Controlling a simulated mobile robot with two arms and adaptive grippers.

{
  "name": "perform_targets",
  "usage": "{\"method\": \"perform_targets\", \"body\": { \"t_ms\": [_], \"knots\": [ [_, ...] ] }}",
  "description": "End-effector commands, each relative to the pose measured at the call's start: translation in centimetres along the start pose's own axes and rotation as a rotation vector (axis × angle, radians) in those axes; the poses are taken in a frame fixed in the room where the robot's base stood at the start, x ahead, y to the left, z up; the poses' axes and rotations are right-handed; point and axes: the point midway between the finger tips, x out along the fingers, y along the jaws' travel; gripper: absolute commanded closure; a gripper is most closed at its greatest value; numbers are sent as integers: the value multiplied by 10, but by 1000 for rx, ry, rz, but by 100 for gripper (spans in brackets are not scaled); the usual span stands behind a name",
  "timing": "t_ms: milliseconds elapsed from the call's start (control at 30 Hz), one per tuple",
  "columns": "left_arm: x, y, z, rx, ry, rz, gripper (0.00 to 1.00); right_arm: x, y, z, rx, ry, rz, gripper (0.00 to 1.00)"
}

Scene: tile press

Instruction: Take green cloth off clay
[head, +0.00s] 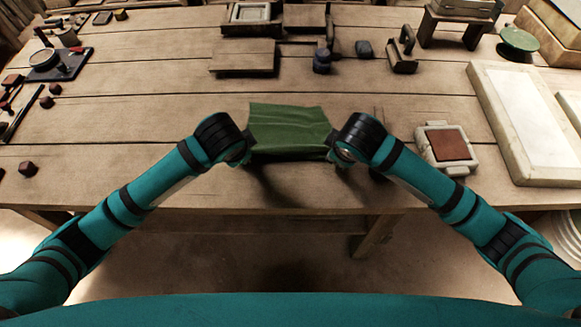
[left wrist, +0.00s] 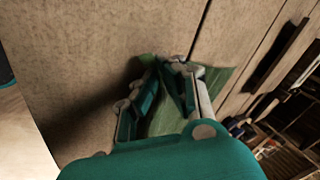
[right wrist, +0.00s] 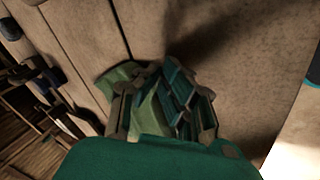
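The green cloth (head: 290,128) is spread between my two grippers near the table's front edge in the head view, with a dark shadow below its front edge. My left gripper (left wrist: 170,64) is closed on the left side of the cloth (left wrist: 215,85), which bunches at the fingertips. My right gripper (right wrist: 152,70) is closed on the right side of the cloth (right wrist: 118,76). In the head view my wrists largely hide the fingers. No clay shows under the cloth. A reddish-brown slab (head: 447,146) lies uncovered in a pale square frame (head: 424,153) to the right.
A large pale slab (head: 520,120) lies at the right. A wooden board (head: 243,58), a dark blue jar (head: 321,62) and a handled block (head: 403,57) stand behind the cloth. Small tools and dark red lumps lie at the left. The wooden table (head: 120,120) is clear left of the cloth.

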Motion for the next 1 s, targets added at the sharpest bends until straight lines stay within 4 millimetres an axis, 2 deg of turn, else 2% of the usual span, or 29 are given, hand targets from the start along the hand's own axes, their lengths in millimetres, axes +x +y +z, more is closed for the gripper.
{"method": "perform_targets", "body": {
  "t_ms": [100,433,767,1000],
  "knots": [
    [8,4,2,-2,8,-11,100,8,-3,2,3,6,12,100],
    [8,4,2,-3,10,-16,100,8,-4,3,3,9,16,100],
    [8,4,2,-2,10,-15,58,8,-4,3,2,8,14,58],
    [6,4,2,-2,10,-14,58,6,-4,2,2,9,14,58]
  ]
}}
